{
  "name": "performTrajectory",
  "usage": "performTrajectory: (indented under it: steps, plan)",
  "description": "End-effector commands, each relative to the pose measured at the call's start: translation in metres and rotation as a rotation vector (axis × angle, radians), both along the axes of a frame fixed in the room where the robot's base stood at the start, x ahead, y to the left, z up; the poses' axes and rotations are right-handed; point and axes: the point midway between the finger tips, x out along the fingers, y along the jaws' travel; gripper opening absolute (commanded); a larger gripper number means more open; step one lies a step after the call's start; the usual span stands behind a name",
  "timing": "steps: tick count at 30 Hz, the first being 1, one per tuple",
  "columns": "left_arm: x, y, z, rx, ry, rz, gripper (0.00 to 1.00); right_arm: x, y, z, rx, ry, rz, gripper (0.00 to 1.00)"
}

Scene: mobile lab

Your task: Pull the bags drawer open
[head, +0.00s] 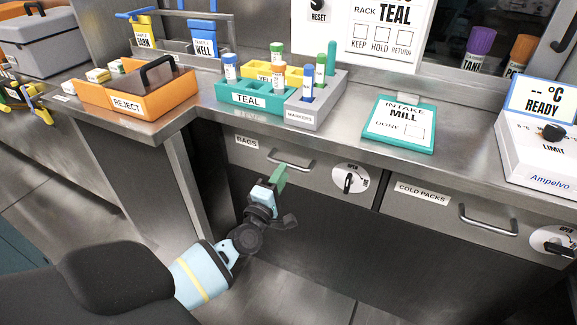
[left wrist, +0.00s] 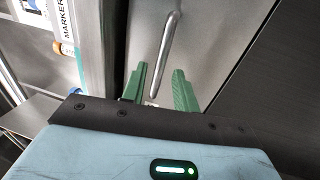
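The bags drawer (head: 312,178) is a grey metal front under the counter, marked BAGS, and it looks closed. Its bar handle (head: 291,162) is on the upper part of the front; the handle also shows in the left wrist view (left wrist: 168,45). My left gripper (head: 280,172) is just below and left of the handle in the head view. In the left wrist view its green fingers (left wrist: 160,72) are spread apart, with the bar running between them in the picture. I cannot tell whether the bar is within their reach in depth. My right gripper is not in view.
A round latch dial (head: 350,179) sits right of the bags handle. The cold packs drawer (head: 440,213) with its own handle (head: 488,220) is further right. The counter above holds an orange reject bin (head: 130,103), a teal rack (head: 240,103) and a mill sign (head: 399,125).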

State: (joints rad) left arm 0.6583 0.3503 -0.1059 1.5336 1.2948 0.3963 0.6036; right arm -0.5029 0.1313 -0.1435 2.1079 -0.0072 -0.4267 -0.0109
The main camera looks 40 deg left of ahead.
Motion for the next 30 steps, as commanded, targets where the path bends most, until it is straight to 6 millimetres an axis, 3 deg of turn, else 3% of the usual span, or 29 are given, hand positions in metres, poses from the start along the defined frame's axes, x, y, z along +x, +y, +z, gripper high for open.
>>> performTrajectory:
  steps: [9, 21, 28, 30]
  plan:
    - [0.036, 0.008, 0.006, 0.002, 0.002, -0.001, 0.3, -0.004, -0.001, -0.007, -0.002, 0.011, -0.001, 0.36]
    - [0.042, 0.01, 0.007, 0.001, 0.002, -0.001, 0.3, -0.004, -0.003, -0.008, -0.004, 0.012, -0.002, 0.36]
    - [0.041, 0.01, 0.007, 0.002, 0.002, -0.001, 0.0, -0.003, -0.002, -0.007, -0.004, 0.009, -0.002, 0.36]
    - [0.041, 0.01, 0.007, 0.002, 0.002, -0.001, 0.0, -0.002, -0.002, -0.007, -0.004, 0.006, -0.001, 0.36]
